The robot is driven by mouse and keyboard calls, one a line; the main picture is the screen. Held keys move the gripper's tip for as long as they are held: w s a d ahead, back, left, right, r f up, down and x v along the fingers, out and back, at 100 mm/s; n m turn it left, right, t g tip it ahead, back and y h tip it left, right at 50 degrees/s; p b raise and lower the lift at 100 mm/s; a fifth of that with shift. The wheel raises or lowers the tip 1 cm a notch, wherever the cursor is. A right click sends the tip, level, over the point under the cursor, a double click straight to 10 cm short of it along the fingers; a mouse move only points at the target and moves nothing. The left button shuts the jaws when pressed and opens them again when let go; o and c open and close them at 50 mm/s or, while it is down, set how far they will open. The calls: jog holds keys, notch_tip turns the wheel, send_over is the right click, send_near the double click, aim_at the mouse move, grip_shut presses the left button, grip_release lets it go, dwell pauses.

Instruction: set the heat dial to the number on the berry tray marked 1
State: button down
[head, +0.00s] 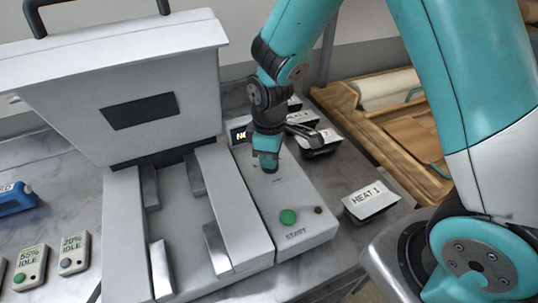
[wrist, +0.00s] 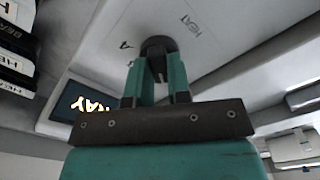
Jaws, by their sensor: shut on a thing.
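The dark round heat dial (wrist: 158,46) shows in the wrist view on the pale panel, near the word HEAT and what looks like a 4. My gripper (wrist: 158,80) is shut on the dial with its teal fingers. In the head view my gripper (head: 266,163) reaches down to the panel (head: 297,190) and hides the dial, so its setting cannot be read. Dark trays with white labels (head: 318,141) stand behind the panel. One label in the wrist view (wrist: 14,32) seems to read BERRY, but no number on it is readable.
A green START button (head: 288,217) sits at the panel's front. The open press (head: 140,100) stands left of my gripper. A lit display (wrist: 88,102) is partly covered. Small IDLE boxes (head: 73,253) lie far left.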

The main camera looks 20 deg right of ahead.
jog(key=shift+n, duration=0.6)
jog(key=c, duration=1.1)
grip_release()
jog(key=shift+o, duration=0.2)
notch_tip(320, 180, up, 18)
jog(key=b, duration=0.1)
jog(key=shift+f+b, duration=0.2)
jog(key=shift+b, duration=0.2)
jog(key=s+a+m+y, duration=0.2)
jog(key=s, duration=0.7)
jog(key=s+a+m+y, duration=0.2)
jog(key=s+m, duration=0.1)
jog(key=s, duration=0.6)
jog(key=shift+s+a+r, duration=0.15)
jog(key=shift+s+r, duration=0.2)
jog(key=shift+r, duration=0.05)
